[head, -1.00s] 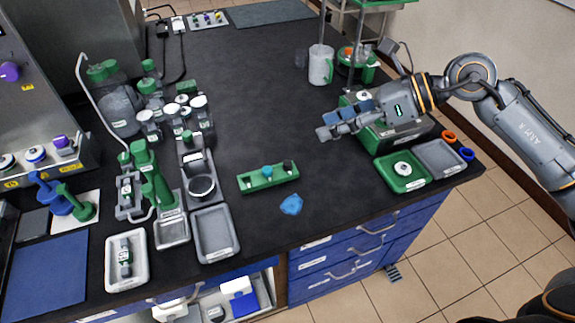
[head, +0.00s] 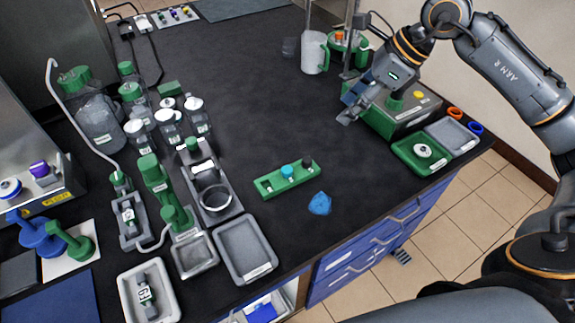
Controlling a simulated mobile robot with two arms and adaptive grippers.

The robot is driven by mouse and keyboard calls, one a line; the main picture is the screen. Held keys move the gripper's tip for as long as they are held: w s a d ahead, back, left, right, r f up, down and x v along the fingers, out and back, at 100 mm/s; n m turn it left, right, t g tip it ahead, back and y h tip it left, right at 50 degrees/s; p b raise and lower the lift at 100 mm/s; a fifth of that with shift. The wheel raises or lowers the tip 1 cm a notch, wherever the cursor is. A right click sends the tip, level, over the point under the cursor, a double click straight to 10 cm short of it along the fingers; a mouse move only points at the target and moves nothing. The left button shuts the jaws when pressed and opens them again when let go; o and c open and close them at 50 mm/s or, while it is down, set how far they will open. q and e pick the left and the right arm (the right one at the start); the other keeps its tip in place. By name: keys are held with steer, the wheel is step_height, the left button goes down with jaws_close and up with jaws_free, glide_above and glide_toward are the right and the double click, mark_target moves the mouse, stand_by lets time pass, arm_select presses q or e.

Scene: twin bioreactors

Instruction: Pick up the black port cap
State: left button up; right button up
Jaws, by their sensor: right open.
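The black port cap (head: 307,162) sits at the right end of a small green rack (head: 268,188) on the dark bench. A blue cap (head: 287,171) stands beside it in the same rack. My right gripper (head: 347,108) is open and empty. It is above the bench, up and to the right of the rack, apart from the cap, with its fingers pointing down and left. My left gripper is not in view.
A crumpled blue item (head: 320,204) lies just right of the rack. A green-and-grey box (head: 395,115) is beneath my right wrist, with a green tray (head: 407,158) in front. Bottles and grey trays (head: 246,270) crowd the left.

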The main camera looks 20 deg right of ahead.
step_height(320, 180, down, 4)
steer(key=b, duration=0.3)
glide_toward(308, 160)
steer(key=x, duration=0.7)
steer(key=shift+w+a+f, duration=0.2)
steer(key=shift+a+f, duration=0.05)
steer(key=shift+w+a+f, duration=0.1)
steer(key=shift+w+f, duration=0.05)
steer(key=shift+f, duration=0.3)
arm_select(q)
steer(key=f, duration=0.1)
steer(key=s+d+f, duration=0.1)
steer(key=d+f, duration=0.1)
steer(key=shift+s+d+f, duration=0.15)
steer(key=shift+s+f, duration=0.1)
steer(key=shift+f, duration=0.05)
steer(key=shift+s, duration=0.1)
arm_select(e)
steer(key=c, duration=0.9)
